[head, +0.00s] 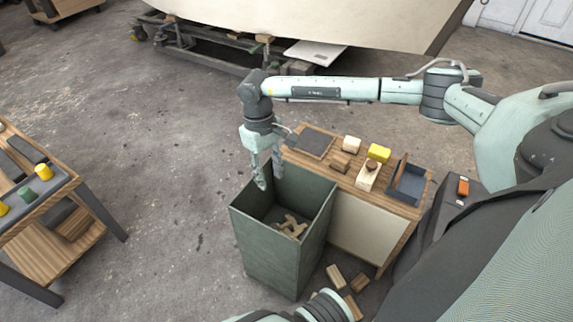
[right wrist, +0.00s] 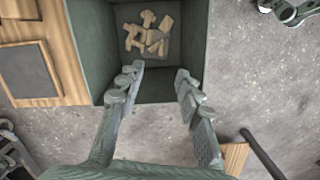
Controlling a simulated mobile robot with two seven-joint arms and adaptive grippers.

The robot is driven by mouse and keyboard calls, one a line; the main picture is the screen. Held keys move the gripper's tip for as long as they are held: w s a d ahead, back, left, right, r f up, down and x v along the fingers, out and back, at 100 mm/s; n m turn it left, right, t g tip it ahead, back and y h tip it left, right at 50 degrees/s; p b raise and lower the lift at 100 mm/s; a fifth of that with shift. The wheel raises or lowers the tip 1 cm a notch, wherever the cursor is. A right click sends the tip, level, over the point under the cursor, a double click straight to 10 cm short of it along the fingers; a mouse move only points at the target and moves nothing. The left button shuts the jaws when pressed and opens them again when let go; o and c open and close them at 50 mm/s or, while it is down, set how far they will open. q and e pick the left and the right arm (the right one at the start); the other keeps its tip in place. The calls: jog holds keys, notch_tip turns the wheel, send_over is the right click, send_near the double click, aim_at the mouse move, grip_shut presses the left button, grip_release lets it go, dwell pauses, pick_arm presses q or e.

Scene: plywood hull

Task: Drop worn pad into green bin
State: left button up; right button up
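The green bin (head: 248,222) stands open on the floor against the workbench, with several pale wood scraps (head: 292,226) at its bottom. The bin (right wrist: 90,45) and scraps (right wrist: 150,33) also show in the right wrist view. My right gripper (head: 267,182) points down over the bin's back left rim. In the right wrist view its fingers (right wrist: 158,85) are spread apart with nothing between them. I cannot pick out a worn pad with certainty, in the bin or elsewhere. A pale link of my left arm shows at the bottom of the head view; its gripper does not.
The workbench (head: 338,179) beside the bin holds a dark flat square (head: 311,144), a yellow block (head: 379,153), pale and brown blocks and a dark tray (head: 407,186). Wood offcuts (head: 336,275) lie on the floor. Another table (head: 52,184) stands left, with clear floor between.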

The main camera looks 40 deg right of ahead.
notch_tip(320, 180, up, 12)
jog(key=w, duration=0.1)
jog(key=shift+w, duration=0.25)
jog(key=shift+a, duration=0.1)
dwell(0.5)
